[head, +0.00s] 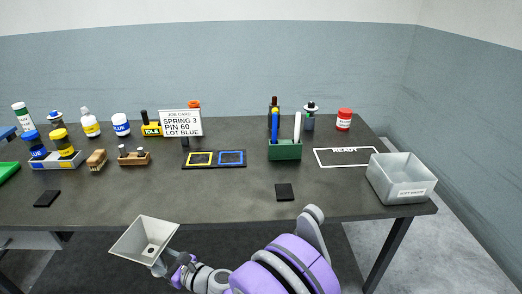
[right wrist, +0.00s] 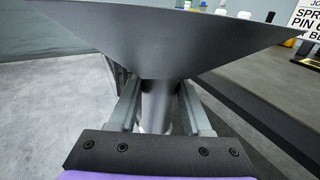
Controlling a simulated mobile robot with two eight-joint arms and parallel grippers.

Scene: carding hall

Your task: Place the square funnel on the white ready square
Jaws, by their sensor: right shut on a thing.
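The square funnel (head: 145,239) is a pale grey, wide-mouthed funnel, held off the table's front edge at the lower left of the head view. In the right wrist view the funnel (right wrist: 160,45) fills the top, with its spout between the fingers. My right gripper (right wrist: 157,115) is shut on the spout; it also shows in the head view (head: 161,266). The funnel's mouth faces up and is tilted. The ready square (head: 345,157) is a white outline marked READY at the table's right rear, and it is empty. My left gripper is not in view.
A grey bin (head: 402,180) stands right of the ready square. A green holder (head: 285,151) with pens stands left of it. A job card (head: 181,123), a black tray (head: 214,159), bottles and brushes fill the left and back. Black pads (head: 284,192) lie near the front edge.

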